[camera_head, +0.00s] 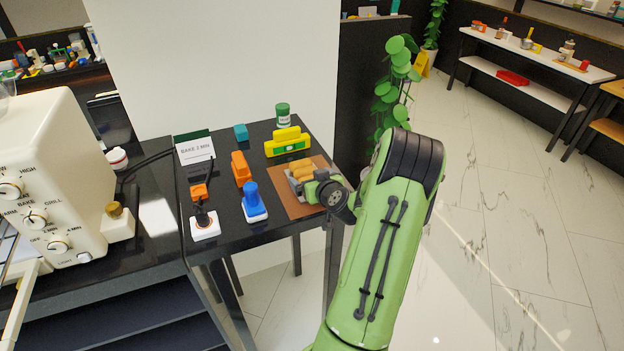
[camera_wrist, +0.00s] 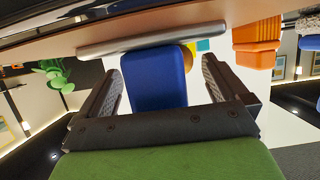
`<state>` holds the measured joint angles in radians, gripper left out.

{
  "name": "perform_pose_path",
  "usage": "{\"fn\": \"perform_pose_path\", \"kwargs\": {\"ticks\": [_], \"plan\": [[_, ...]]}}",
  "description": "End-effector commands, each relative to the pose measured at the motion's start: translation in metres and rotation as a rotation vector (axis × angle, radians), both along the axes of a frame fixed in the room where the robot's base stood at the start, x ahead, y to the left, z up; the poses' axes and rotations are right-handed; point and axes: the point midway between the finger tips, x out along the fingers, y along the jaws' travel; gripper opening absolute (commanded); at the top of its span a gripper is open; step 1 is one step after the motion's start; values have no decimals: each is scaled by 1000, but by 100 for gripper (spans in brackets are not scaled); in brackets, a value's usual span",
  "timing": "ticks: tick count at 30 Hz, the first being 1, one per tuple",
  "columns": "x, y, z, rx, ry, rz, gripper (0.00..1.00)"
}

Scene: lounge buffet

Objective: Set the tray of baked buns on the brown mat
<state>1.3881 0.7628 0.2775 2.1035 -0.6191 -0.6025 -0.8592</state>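The grey tray (camera_head: 293,184) holds golden-brown buns (camera_head: 301,170) and sits over the brown mat (camera_head: 291,204) at the right end of the black table. It looks level and appears to rest on the mat. My gripper (camera_wrist: 162,68) is at the tray's near right side. In the wrist view its two dark fingers stand apart on either side of a blue block (camera_wrist: 156,82), with a gap showing at the right. The block meets the grey tray edge (camera_wrist: 150,38) and looks like its handle. In the head view my gripper hides this part.
A blue-handled item (camera_head: 253,202), orange blocks (camera_head: 240,168) and a yellow-green item (camera_head: 288,142) stand left of and behind the mat. A green-lidded jar (camera_head: 282,115) is at the back. The white oven (camera_head: 50,180) is at the left. A plant (camera_head: 392,85) stands behind right.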

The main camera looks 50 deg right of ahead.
Motion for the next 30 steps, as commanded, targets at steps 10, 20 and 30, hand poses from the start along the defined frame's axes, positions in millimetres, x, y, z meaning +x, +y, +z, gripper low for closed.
{"fn": "perform_pose_path", "kwargs": {"ticks": [10,20,30], "plan": [[-11,5,8,-1,1,-3,100],[-80,46,38,-2,0,-5,100],[-95,57,49,0,0,3,100]]}}
